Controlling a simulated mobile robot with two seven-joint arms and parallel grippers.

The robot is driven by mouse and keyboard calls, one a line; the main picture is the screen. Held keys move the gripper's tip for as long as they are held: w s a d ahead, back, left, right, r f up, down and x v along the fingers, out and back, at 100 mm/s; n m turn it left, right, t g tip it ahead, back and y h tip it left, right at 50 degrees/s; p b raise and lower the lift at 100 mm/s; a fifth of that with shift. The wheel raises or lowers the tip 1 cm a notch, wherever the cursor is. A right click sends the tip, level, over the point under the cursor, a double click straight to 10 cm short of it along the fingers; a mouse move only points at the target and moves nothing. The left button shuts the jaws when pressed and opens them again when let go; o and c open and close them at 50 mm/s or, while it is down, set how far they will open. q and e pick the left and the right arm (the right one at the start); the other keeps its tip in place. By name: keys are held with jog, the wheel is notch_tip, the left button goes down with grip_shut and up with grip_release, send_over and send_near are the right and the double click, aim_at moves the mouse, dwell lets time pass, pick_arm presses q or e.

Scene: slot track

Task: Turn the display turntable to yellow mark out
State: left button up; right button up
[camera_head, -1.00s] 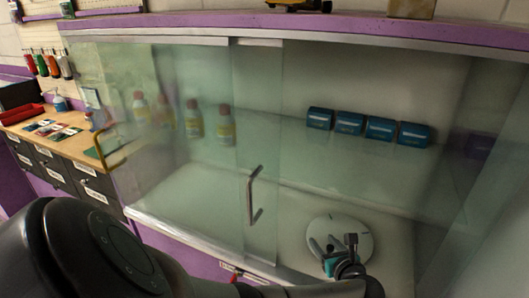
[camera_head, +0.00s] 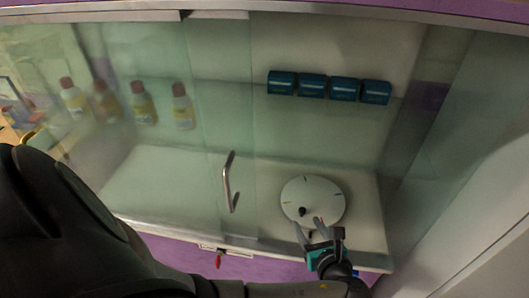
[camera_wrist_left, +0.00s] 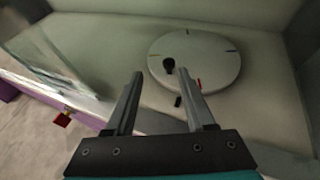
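The display turntable (camera_head: 325,187) is a white disc on the cabinet floor, right of the glass pane. It carries an upright dark knob (camera_head: 302,211) near its front left. A small black mark (camera_wrist_left: 178,101) lies on the floor just outside the rim. My left gripper (camera_head: 307,224) is open and empty at the disc's front edge. The knob (camera_wrist_left: 169,64) appears between its fingertips, seemingly beyond them. My right gripper is out of view.
The sliding glass pane with a metal handle (camera_head: 228,182) stands left of the turntable. Several blue boxes (camera_head: 312,85) sit on the shelf behind, and several bottles (camera_head: 144,104) stand behind the glass at left. A red-tagged item (camera_head: 218,260) hangs at the cabinet front.

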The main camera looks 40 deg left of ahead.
pick_arm(q)
jog(key=s+d+f+n+g+h, duration=0.2)
jog(key=s+f+n+h, duration=0.15)
jog(key=s+n, duration=0.35)
jog(key=s+d+f+n+g+h, duration=0.2)
jog(key=s+n+g+h, duration=0.15)
jog(key=s+n, duration=0.3)
jog(key=s+f+n+h+b, duration=0.1)
jog(key=s+f+n+h, duration=0.3)
jog(key=f+n, duration=0.5)
notch_tip(320, 180, down, 6)
jog(key=shift+s+a+b, duration=0.3)
jog(key=shift+s, duration=0.85)
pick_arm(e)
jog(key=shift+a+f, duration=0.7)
pick_arm(q)
jog(key=shift+c, duration=0.3)
